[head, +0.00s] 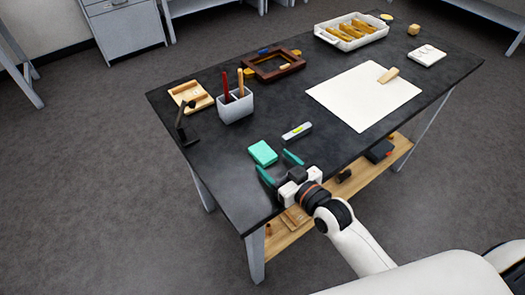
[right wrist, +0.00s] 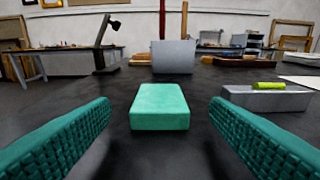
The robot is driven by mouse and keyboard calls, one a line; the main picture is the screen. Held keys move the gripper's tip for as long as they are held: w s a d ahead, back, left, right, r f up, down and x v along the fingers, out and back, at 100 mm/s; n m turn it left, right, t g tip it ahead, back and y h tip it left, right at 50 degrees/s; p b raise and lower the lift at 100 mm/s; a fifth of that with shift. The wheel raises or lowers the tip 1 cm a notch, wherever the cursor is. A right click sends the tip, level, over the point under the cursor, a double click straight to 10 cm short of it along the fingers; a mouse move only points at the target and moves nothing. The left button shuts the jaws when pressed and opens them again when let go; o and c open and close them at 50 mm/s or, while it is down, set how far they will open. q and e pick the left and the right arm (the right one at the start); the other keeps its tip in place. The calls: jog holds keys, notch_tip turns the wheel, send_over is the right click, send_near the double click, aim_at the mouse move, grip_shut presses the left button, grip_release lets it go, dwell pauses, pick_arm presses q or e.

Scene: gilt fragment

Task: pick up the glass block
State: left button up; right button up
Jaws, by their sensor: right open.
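The glass block (head: 262,153) is a teal-green slab lying flat on the dark table near its front left part. In the right wrist view the glass block (right wrist: 159,106) sits centred ahead, between the lines of the two fingers and a little beyond their tips. My right gripper (head: 279,167) is open and empty, low over the table on the near side of the block, its teal ridged fingers pointing at it. No contact with the block shows. My left gripper is not in view.
A small level (head: 297,131) with a yellow-green vial lies right of the block. A grey pen holder (head: 235,106) stands behind it, beside a black stand (head: 187,125). A wooden frame (head: 273,65), white sheet (head: 362,96) and white tray (head: 351,33) lie farther back.

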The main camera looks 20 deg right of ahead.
aim_at(264, 153)
jog(key=shift+p+x, duration=0.45)
jog(key=shift+x, duration=2.7)
jog(key=shift+r, duration=0.1)
jog(key=c, duration=1.1)
